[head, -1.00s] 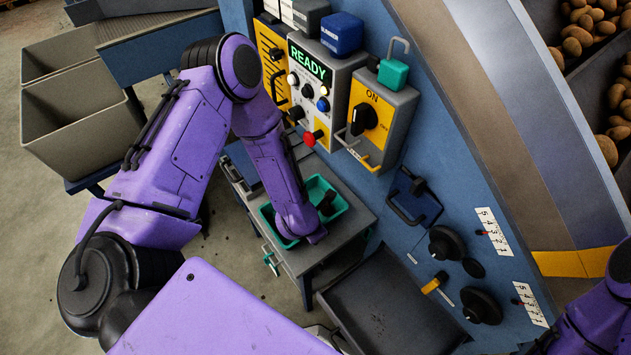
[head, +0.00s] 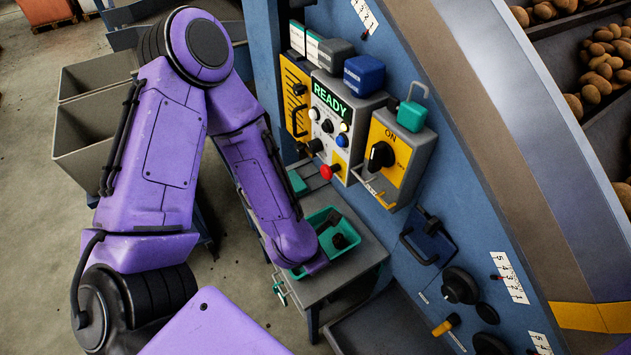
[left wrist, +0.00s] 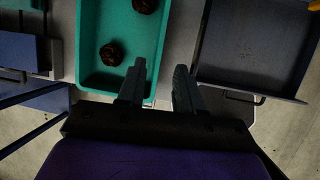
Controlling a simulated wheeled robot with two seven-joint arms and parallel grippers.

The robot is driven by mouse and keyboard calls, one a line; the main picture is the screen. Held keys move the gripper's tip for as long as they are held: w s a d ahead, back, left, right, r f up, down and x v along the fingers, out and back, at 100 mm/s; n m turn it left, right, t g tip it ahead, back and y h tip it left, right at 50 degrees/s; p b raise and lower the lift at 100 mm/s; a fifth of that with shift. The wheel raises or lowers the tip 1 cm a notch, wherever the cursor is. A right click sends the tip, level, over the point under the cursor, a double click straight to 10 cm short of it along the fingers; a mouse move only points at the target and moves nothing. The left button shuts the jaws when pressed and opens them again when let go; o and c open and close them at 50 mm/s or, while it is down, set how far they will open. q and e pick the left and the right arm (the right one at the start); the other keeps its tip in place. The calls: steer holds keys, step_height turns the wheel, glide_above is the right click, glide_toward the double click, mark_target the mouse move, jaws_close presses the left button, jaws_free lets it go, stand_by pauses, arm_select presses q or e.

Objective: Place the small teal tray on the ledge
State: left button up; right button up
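The small teal tray (head: 323,216) rests on a grey stand (head: 362,257) beside the blue machine. Dark round lumps lie in it; the left wrist view shows two of them in the tray (left wrist: 90,80). My left forearm comes down over the tray and hides part of it. My left gripper (left wrist: 160,88) is open at the tray's near right corner. One finger is over the tray's inside and the other is outside its right wall, with a gap between them. I cannot tell which surface is the ledge. My right gripper is out of view.
A dark, shallow tray (left wrist: 250,85) lies right of the teal tray. The control panel (head: 335,120), with a READY display and red button, overhangs the stand. A yellow switch box (head: 395,155) and handles project from the machine. Grey bins (head: 85,140) stand at left.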

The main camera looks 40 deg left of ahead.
arm_select(q)
steer(key=s+a+f+m+y, duration=0.2)
steer(key=s+a+f+m, duration=0.2)
steer(key=s+m, duration=0.3)
steer(key=s+a+f+m+g+y, duration=0.1)
steer(key=s+a+f+m, duration=0.4)
steer(key=m, duration=1.2)
steer(key=shift+s+f+g+y, duration=0.35)
steer(key=shift+s+f, duration=0.2)
steer(key=shift+s, duration=0.45)
steer(key=shift+d, duration=0.1)
